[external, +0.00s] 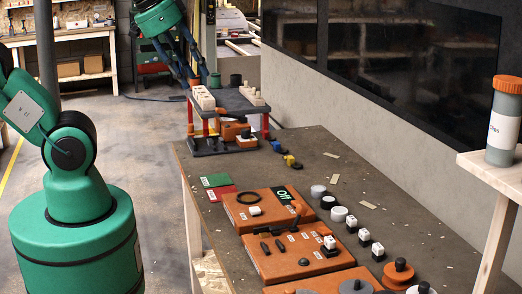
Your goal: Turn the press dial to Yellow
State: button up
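My gripper (198,78) shows at the top, left of the centre, pointing down beside a dark rack with red posts (238,100). I cannot tell which part is the press dial. No yellow setting mark is readable.
The brown workbench (330,160) has a green plate (214,180) and a red plate (221,193). White round caps (319,191) and several white-topped switches line the panels' right. An orange-lidded grey jar (503,125) stands on a right shelf. A dark window is behind.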

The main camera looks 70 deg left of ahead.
jog(key=w+a+r+n+g+y+p, duration=0.1)
jog(key=w+a+r+n, duration=0.2)
jog(key=w+a, duration=0.45)
jog(key=w+a+r+n+g+p, duration=0.1)
jog(key=w+a+r+n+p, duration=0.2)
jog(key=w, duration=0.8)
jog(key=w+a+f+n+g+p, duration=0.1)
jog(key=w+a+f+n, duration=0.1)
jog(key=w+a, duration=0.6)
jog(key=w+a+f+n, duration=0.2)
jog(key=w+a, duration=0.3)
jog(key=a, duration=0.6)
jog(key=n+g+h+p, duration=0.1)
jog(key=n+g+p, duration=0.25)
jog(key=n, duration=0.55)
send_over(245, 130)
notch_tip(245, 130, down, 30)
jog(key=shift+w+a+f+t+p, duration=0.15)
jog(key=shift+w+a+t+p, duration=0.05)
jog(key=shift+a+t+p, duration=0.2)
jog(key=shift+f, duration=0.1)
notch_tip(245, 130, down, 14)
jog(key=shift+r, duration=0.2)
